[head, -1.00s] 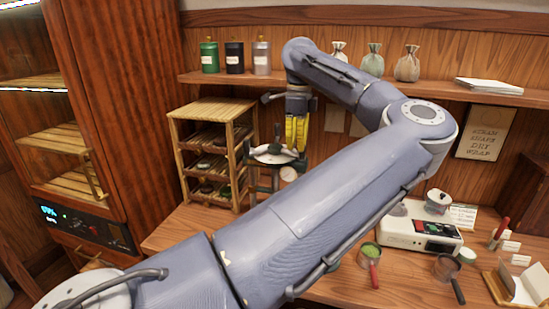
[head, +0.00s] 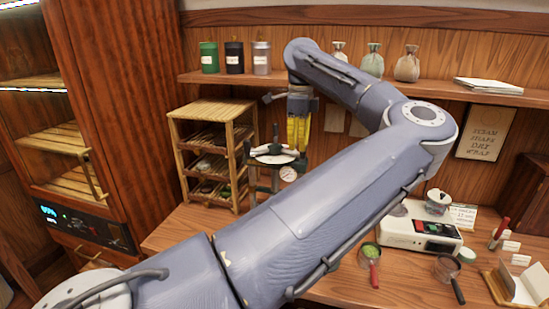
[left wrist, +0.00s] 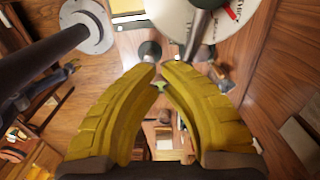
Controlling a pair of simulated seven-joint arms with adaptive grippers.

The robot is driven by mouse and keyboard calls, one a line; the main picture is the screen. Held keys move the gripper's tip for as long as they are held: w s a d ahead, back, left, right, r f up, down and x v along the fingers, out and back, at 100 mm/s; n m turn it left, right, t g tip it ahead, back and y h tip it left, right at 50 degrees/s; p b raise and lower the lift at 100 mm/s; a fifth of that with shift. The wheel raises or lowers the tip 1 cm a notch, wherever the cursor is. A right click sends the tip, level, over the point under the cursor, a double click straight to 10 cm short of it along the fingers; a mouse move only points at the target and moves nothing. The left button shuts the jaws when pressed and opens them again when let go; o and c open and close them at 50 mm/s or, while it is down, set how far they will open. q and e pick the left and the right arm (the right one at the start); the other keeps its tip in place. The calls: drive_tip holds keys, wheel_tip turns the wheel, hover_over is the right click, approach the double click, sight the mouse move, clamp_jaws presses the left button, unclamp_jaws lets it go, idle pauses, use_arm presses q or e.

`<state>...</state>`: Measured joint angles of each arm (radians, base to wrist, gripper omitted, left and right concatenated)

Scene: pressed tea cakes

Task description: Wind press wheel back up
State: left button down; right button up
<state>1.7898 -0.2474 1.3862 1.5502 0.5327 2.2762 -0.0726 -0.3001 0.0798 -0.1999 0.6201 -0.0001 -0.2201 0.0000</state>
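The press (head: 250,178) stands on the counter beside the wooden rack, partly hidden behind my left arm. Its wheel (head: 268,159) is a pale disc with dark parts on top and an upright dark post beside it. My left gripper (head: 297,148) points down at the wheel's right edge. In the left wrist view, its yellow fingers (left wrist: 161,68) come nearly together at the tips, with only a narrow gap. A dark round knob (left wrist: 150,50) lies right by the tips; I cannot tell whether they touch it. My right gripper is out of view.
A wooden rack (head: 212,110) with trays stands left of the press. A round gauge (head: 289,174) is close by the press. A white scale (head: 415,237), a green-filled strainer (head: 371,251) and cards occupy the right counter. A shelf (head: 330,83) with tins and pouches runs behind.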

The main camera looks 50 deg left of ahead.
use_arm(q)
wheel_tip(320, 180, up, 8)
drive_tip(key=s, duration=0.1)
drive_tip(key=shift+s+d+f, duration=0.15)
drive_tip(key=shift+s+f, duration=0.05)
drive_tip(key=shift+f, duration=0.05)
idle(0.9)
